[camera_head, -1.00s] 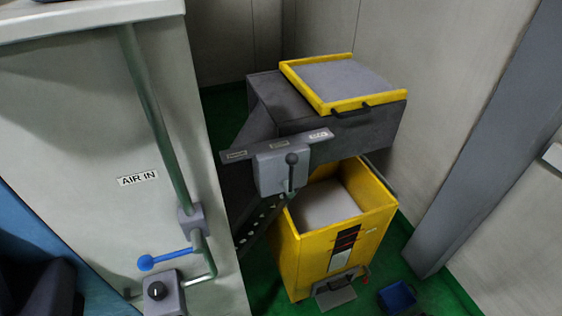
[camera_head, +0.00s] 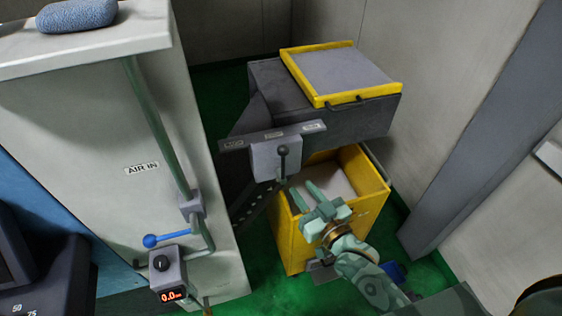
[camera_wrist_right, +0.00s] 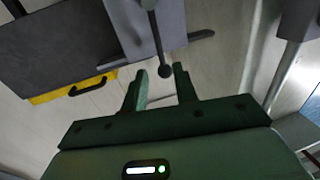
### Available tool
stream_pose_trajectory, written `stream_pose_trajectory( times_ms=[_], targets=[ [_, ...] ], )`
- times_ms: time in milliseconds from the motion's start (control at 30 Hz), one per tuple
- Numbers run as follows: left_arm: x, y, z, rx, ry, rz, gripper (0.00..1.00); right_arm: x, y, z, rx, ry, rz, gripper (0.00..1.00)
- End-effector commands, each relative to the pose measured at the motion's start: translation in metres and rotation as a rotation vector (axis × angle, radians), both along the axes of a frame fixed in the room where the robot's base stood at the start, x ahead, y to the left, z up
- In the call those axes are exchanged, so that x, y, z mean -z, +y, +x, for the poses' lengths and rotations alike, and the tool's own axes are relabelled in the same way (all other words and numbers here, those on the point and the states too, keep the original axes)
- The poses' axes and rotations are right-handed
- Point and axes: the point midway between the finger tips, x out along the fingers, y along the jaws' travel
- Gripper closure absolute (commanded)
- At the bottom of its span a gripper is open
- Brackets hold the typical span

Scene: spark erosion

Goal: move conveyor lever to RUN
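The conveyor lever (camera_head: 283,163) is a dark stick with a round knob on a grey box (camera_head: 264,158). It stands roughly upright, toward the middle of a grey plate (camera_head: 255,138) with three small labels that I cannot read. My right gripper (camera_head: 303,188) is open, below and to the right of the lever, with its fingers pointing up toward it. In the right wrist view the lever knob (camera_wrist_right: 165,72) shows in the gap between the spread fingertips of the gripper (camera_wrist_right: 160,72); I see no grip on it. My left gripper is out of view.
A yellow bin (camera_head: 292,245) stands beneath the dark conveyor (camera_head: 350,125), behind my right gripper. A pale cabinet (camera_head: 105,205) with a blue-handled valve (camera_head: 165,239) and a red display (camera_head: 172,296) stands left. A grey post (camera_head: 475,140) stands right.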

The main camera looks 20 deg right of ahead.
Motion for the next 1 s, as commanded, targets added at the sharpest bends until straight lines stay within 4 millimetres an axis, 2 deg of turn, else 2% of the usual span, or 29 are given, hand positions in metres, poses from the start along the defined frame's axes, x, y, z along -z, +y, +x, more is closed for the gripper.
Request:
stream_pose_trajectory(
  times_ms=[33, 200, 400, 600, 867, 967, 1000],
  targets=[
    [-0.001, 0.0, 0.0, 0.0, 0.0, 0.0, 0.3, -0.002, 0.004, 0.015, 0.0, -0.004, 0.002, 0.71],
    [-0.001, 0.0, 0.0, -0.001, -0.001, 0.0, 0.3, -0.001, 0.013, 0.057, 0.0, -0.002, 0.0, 0.71],
    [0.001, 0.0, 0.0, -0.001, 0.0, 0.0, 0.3, 0.001, 0.022, 0.092, 0.0, 0.001, 0.001, 0.71],
    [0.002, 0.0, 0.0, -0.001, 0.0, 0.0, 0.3, 0.001, 0.025, 0.107, 0.0, 0.002, 0.001, 0.71],
    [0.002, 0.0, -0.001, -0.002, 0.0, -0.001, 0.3, 0.001, 0.026, 0.108, 0.0, 0.002, 0.001, 0.71],
    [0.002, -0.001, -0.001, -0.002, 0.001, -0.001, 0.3, 0.001, 0.025, 0.108, 0.0, 0.002, 0.001, 0.96],
    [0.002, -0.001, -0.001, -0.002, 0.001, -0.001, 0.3, 0.001, 0.025, 0.108, 0.0, 0.002, 0.001, 1.0]
  ],
)
